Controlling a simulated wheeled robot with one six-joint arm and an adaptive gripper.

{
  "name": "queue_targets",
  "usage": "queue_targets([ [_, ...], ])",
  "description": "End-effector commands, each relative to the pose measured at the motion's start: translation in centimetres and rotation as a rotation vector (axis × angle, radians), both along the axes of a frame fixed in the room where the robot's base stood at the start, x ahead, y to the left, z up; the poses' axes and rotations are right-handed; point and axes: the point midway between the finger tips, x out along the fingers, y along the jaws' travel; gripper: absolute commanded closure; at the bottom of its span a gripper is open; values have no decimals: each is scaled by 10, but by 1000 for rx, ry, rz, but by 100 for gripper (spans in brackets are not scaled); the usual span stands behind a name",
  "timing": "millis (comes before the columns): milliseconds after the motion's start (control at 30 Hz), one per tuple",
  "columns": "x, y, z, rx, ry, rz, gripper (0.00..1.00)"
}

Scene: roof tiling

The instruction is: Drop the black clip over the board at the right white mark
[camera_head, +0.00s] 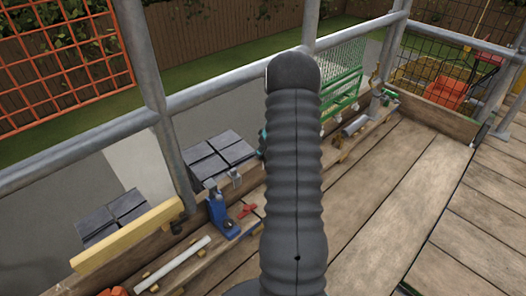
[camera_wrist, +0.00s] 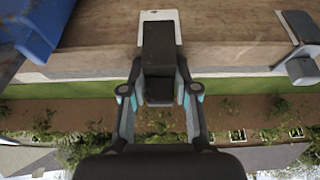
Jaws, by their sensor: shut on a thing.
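In the wrist view my gripper (camera_wrist: 158,94) is shut on the black clip (camera_wrist: 158,50), with a teal-tipped finger on each side of its lower part. The clip overlaps the edge of the wooden board (camera_wrist: 95,52) in the picture; I cannot tell whether it touches it. A white mark (camera_wrist: 160,15) shows on the board directly behind the clip's far end. Another white mark (camera_wrist: 289,28) is at the right, beside a dark grey clip (camera_wrist: 303,70) at the board's edge. In the head view my dark arm hides the held clip and most of the gripper.
A blue tool (camera_head: 222,214) stands on the planks at the left; a blue object (camera_wrist: 35,25) fills the wrist view's upper left corner. Metal rails (camera_head: 215,91) run along the edge. Dark tile stacks (camera_head: 217,155) stand beyond. The right planks (camera_head: 400,185) are clear.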

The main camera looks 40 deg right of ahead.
Motion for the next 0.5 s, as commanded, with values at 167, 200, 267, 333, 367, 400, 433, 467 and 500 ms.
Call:
queue_targets([
  [167, -4, 2, -13, 3, 11, -1, 100],
  [200, -3, 2, -13, 3, 11, -1, 100],
  [267, -3, 2, -13, 3, 11, -1, 58],
  [333, -3, 2, -14, 3, 12, -1, 41],
  [367, -3, 2, -14, 3, 12, 0, 41],
  [400, -4, 2, -14, 4, 12, 0, 41],
  [433, -4, 3, -14, 5, 13, 0, 41],
  [467, -4, 3, -14, 6, 14, 0, 41],
  [500, -5, 2, -14, 7, 14, 0, 41],
])
